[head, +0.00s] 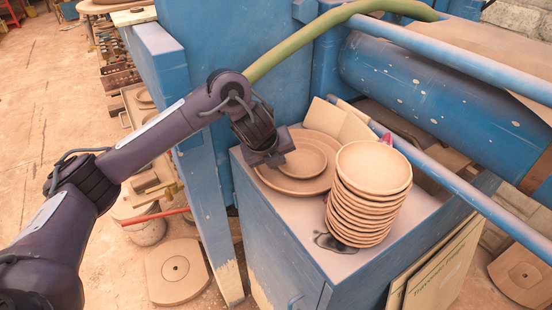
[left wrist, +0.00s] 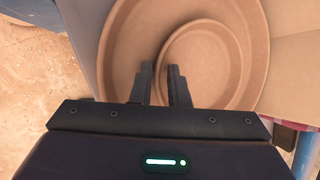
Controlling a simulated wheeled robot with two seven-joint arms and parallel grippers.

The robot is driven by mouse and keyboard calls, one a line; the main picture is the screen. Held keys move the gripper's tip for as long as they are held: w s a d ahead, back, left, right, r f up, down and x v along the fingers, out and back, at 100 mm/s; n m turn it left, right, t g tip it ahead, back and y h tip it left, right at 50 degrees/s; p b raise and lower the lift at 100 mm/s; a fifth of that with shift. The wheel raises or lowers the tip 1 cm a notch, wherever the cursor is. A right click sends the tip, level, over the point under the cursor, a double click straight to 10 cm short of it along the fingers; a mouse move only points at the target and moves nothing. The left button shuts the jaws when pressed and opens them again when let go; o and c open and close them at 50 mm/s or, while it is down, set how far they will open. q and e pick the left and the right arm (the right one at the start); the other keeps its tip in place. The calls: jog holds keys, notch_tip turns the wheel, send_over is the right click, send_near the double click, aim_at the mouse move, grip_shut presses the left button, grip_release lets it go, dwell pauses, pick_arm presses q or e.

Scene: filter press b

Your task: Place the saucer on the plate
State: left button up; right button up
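A large round clay plate (head: 265,177) lies on top of the blue cabinet, and it also shows in the left wrist view (left wrist: 122,45). A smaller clay saucer (head: 310,160) sits within the plate's rim, off-centre in the left wrist view (left wrist: 208,65). My left gripper (left wrist: 160,66) is over the plate with its fingers on either side of the saucer's left rim. A narrow gap shows between the fingers; I cannot tell whether they pinch the rim. In the head view the left gripper (head: 270,157) hides the saucer's left part. My right gripper is out of view.
A tall stack of similar saucers (head: 372,170) stands close right of the plate. Cardboard pieces (head: 338,120) are behind it. Blue press bars (head: 440,175) and a green hose (head: 320,35) run above and behind. The cabinet's front corner is mostly clear.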

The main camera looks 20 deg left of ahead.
pick_arm(q)
jog(key=shift+s+r, duration=0.15)
jog(key=shift+r, duration=0.4)
jog(key=p+v, duration=0.3)
jog(key=v, duration=0.8)
